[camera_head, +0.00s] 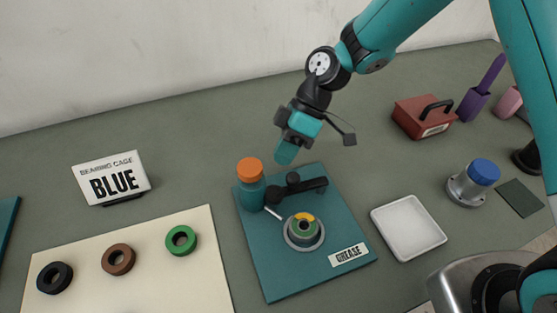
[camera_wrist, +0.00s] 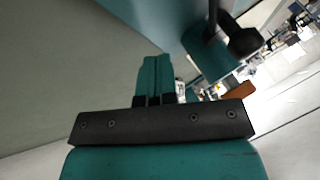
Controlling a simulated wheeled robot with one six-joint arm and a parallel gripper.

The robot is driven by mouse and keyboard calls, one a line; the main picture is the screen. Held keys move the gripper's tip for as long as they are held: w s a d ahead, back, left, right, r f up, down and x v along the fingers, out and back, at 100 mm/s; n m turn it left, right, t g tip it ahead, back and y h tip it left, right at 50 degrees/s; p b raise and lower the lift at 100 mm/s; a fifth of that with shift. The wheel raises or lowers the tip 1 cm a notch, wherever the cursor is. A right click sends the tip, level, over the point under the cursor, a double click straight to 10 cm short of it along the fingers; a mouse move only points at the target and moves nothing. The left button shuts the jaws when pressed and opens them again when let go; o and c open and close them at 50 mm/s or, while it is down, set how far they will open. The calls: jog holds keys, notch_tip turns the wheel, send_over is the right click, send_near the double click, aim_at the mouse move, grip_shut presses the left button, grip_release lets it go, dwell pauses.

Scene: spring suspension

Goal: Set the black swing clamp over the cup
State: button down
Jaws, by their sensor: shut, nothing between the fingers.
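The black swing clamp (camera_head: 308,187) is on the teal board (camera_head: 262,277), with a round knob near its middle. Its bar lies behind the cup and points to the right, not over the cup. The grey cup (camera_head: 290,241) stands at the board's middle with a green ring and some yellow inside. My gripper (camera_head: 284,158) is shut and empty, above and behind the clamp, apart from it. Its closed teal fingers also show in the wrist view (camera_wrist: 154,78). Neither the cup nor the clamp can be made out clearly there.
A teal bottle with an orange cap (camera_head: 249,171) stands left of the clamp, its white nozzle toward the cup. A GREASE label (camera_head: 348,254) lies at the front right. A white tray (camera_head: 408,228) is to the right. Several rings lie on a cream board (camera_head: 150,285) at left.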

jog(key=v, duration=0.9)
jog(key=shift+s+d+r+b, duration=0.2)
jog(key=shift+s+b, duration=0.05)
jog(key=shift+b, duration=0.1)
jog(key=p, duration=0.4)
jog(key=shift+d+f+p, duration=0.15)
jog(key=shift+f+p, duration=0.1)
jog(key=shift+p, duration=0.15)
